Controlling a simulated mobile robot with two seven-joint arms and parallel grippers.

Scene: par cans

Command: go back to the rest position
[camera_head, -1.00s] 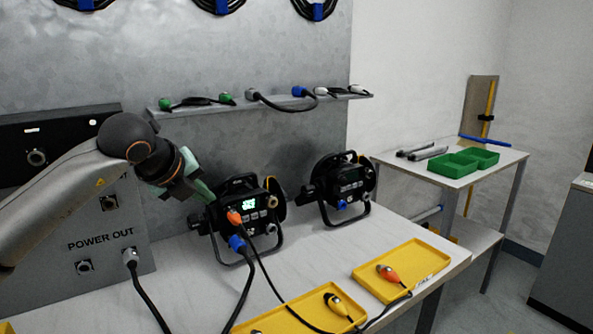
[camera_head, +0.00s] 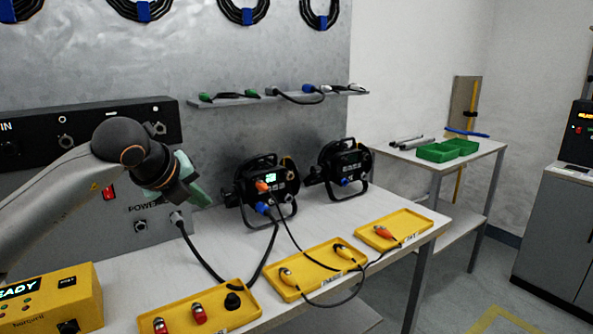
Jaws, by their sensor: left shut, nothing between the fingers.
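My left gripper (camera_head: 197,192) is at the left of the view, above the table and in front of the grey power panel. Its greenish fingers are shut with nothing between them. It is left of the nearer par can (camera_head: 268,187) and apart from it. That black par can has a lit green display and an orange and a blue plug in its face. A second black par can (camera_head: 341,170) stands to its right with a blue connector. My right gripper is not in view.
Yellow trays (camera_head: 326,284) with plugs and cables line the table's front edge. A yellow tester box (camera_head: 50,300) reading "READY" stands at front left. Cables run across the table (camera_head: 205,232). A side table with green bins (camera_head: 437,153) and a grey cabinet (camera_head: 556,230) are at right.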

